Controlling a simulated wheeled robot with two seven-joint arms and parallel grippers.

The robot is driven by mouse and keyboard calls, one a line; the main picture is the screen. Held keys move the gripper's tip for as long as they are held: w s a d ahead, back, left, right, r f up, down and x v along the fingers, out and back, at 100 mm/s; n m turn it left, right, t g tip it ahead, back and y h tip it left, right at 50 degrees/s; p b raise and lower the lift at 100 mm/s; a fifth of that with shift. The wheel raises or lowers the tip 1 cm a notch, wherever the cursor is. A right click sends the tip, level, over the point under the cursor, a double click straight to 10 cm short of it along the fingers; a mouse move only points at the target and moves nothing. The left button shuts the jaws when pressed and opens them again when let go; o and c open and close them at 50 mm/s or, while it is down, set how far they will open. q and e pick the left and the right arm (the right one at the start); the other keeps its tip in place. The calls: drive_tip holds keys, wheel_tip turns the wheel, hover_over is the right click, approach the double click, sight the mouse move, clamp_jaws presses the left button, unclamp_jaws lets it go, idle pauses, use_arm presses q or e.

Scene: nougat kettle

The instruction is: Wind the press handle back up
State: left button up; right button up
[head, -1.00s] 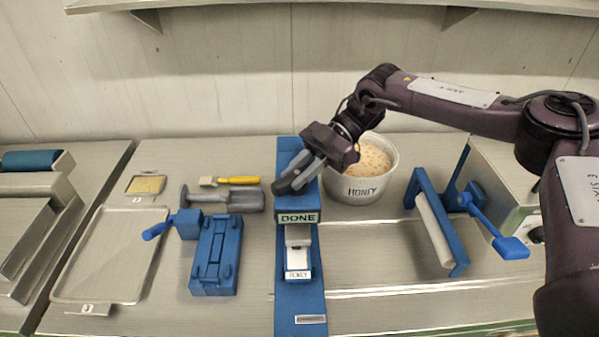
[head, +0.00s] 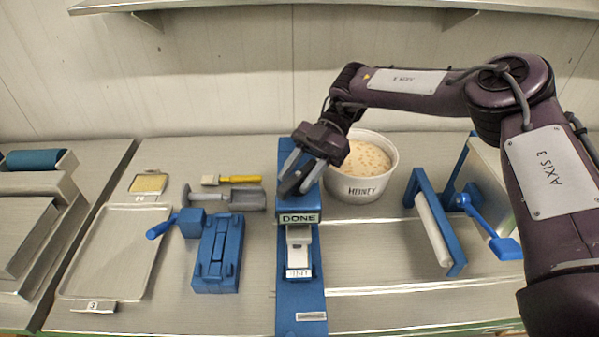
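Two blue handles show, and I cannot tell for sure which is the press handle. One is a blue crank knob (head: 160,229) on a block at the left, beside a low blue mould-like fixture (head: 217,254). The other is a blue paddle-ended lever (head: 490,228) at the right, by a blue frame with a white roller (head: 434,230). A blue stand marked DONE (head: 299,218) is in the middle, with a white HONEY-labelled piece (head: 299,250) below the sign. My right gripper (head: 294,177) is over the stand's rear part, fingers apart, with nothing seen between them. My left gripper is out of view.
A white HONEY tub (head: 360,190) of nutty mix stands just right of my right gripper.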

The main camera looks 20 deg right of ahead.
sight(304, 167)
drive_tip(key=b+v, duration=0.3)
drive_tip(key=v, duration=0.3)
drive_tip(key=shift+w+d, duration=0.25)
drive_tip(key=shift+w+d+r, duration=0.25)
drive_tip(key=shift+d+r, duration=0.15)
drive_tip(key=shift+d, duration=0.05)
drive_tip(key=shift+r, duration=0.1)
